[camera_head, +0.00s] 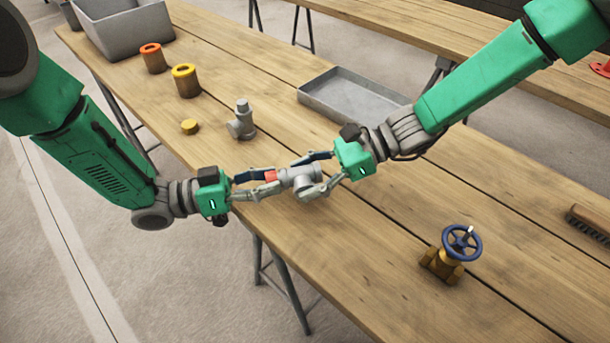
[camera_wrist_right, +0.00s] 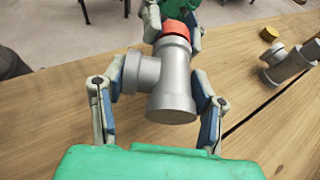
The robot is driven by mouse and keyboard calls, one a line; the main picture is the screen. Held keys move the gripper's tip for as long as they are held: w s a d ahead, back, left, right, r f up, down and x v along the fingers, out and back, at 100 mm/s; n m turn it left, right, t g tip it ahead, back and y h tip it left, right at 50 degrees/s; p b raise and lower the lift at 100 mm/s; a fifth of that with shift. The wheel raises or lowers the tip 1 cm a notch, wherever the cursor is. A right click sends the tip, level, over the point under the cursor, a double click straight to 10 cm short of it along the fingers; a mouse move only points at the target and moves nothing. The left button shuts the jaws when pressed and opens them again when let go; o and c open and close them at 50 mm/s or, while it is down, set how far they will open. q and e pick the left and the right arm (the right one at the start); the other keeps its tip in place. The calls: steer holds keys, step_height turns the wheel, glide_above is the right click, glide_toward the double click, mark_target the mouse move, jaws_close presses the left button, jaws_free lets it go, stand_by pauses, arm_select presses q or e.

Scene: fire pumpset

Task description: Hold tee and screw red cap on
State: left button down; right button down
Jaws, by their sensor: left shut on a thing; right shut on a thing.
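A grey metal tee (camera_head: 300,179) is held above the near part of the table, between my two grippers. My right gripper (camera_head: 319,175) is shut on the tee's body, one finger on each side; in the right wrist view the tee (camera_wrist_right: 171,85) fills the space between its fingers. The red cap (camera_head: 271,176) is at the tee's left end, and my left gripper (camera_head: 262,182) is shut on it. In the right wrist view the red cap (camera_wrist_right: 175,28) is against the tee's far end, lined up with it. How far it is threaded cannot be told.
A second grey tee (camera_head: 241,121) and a yellow cap (camera_head: 189,127) stand behind the left gripper. An orange-topped cylinder (camera_head: 153,58), a yellow-topped cylinder (camera_head: 186,81) and a grey bin (camera_head: 122,27) are farther back. An empty grey tray (camera_head: 350,96) and a blue-wheeled valve (camera_head: 453,254) lie to the right.

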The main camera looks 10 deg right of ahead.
arm_select(q)
steer(key=m, duration=0.3)
steer(key=shift+a+f, duration=0.1)
steer(key=shift+f, duration=0.15)
steer(key=c, duration=1.2)
jaws_free()
steer(key=shift+o, duration=0.7)
steer(key=shift+r, duration=0.1)
steer(key=shift+s+a, duration=0.15)
steer(key=shift+a, duration=0.95)
steer(key=shift+s+a, duration=0.1)
steer(key=shift+a, duration=1)
steer(key=shift+c, duration=0.6)
